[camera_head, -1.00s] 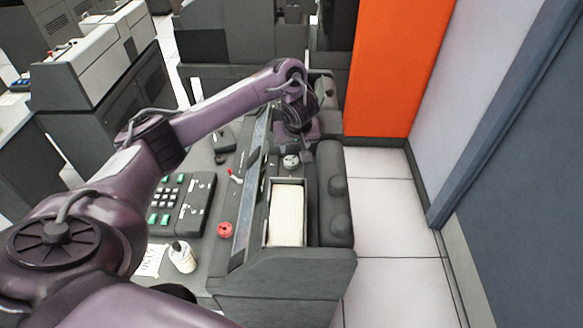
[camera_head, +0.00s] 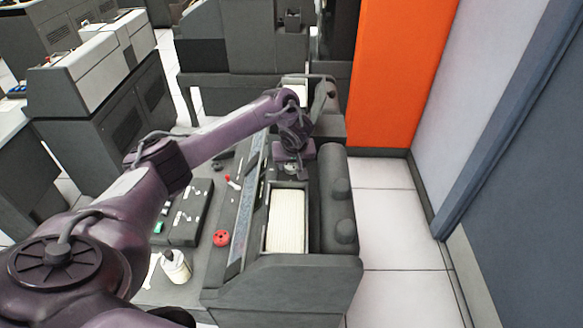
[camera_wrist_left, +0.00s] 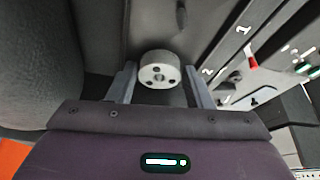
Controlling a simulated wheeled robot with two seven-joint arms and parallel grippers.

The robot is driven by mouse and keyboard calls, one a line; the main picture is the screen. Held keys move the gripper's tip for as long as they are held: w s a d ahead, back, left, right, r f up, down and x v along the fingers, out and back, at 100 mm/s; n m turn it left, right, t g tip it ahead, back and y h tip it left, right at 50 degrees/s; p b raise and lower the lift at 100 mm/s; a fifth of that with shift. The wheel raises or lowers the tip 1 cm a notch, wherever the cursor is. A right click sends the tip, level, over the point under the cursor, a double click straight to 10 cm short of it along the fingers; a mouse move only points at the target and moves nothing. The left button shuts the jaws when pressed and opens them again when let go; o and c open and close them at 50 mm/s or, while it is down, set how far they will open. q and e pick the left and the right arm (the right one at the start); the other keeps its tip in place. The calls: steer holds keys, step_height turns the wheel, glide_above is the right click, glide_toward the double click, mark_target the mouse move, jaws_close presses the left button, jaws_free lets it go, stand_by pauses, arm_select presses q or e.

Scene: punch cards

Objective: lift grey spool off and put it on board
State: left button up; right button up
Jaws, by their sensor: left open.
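The grey spool (camera_wrist_left: 160,70), a short pale cylinder with small dark holes in its end face, shows in the left wrist view. In the head view it is a small pale shape (camera_head: 291,168) beneath my left gripper (camera_head: 296,172), partly hidden by it. In the left wrist view my left gripper (camera_wrist_left: 160,80) is open, with one finger on each side of the spool and gaps visible between. The flat dark desk board (camera_head: 205,262) lies left of the raised machine part, with a red spool (camera_head: 221,238) on it. My right gripper is not in view.
A tray of cards (camera_head: 287,222) sits in front of the gripper. An orange panel (camera_head: 395,75) rises behind.

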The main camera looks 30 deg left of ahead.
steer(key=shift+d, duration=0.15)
arm_select(q)
steer(key=c, duration=0.6)
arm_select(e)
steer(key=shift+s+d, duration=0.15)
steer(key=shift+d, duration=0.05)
arm_select(q)
steer(key=shift+r, duration=0.5)
step_height(320, 180, up, 4)
steer(key=shift+w+r, duration=0.1)
steer(key=shift+r, duration=0.15)
step_height(320, 180, up, 14)
steer(key=p, duration=1.1)
step_height(320, 180, up, 4)
steer(key=r+p, duration=0.1)
steer(key=p, duration=0.2)
glide_above(293, 166)
steer(key=shift+s+f, duration=0.2)
steer(key=shift+f, duration=0.05)
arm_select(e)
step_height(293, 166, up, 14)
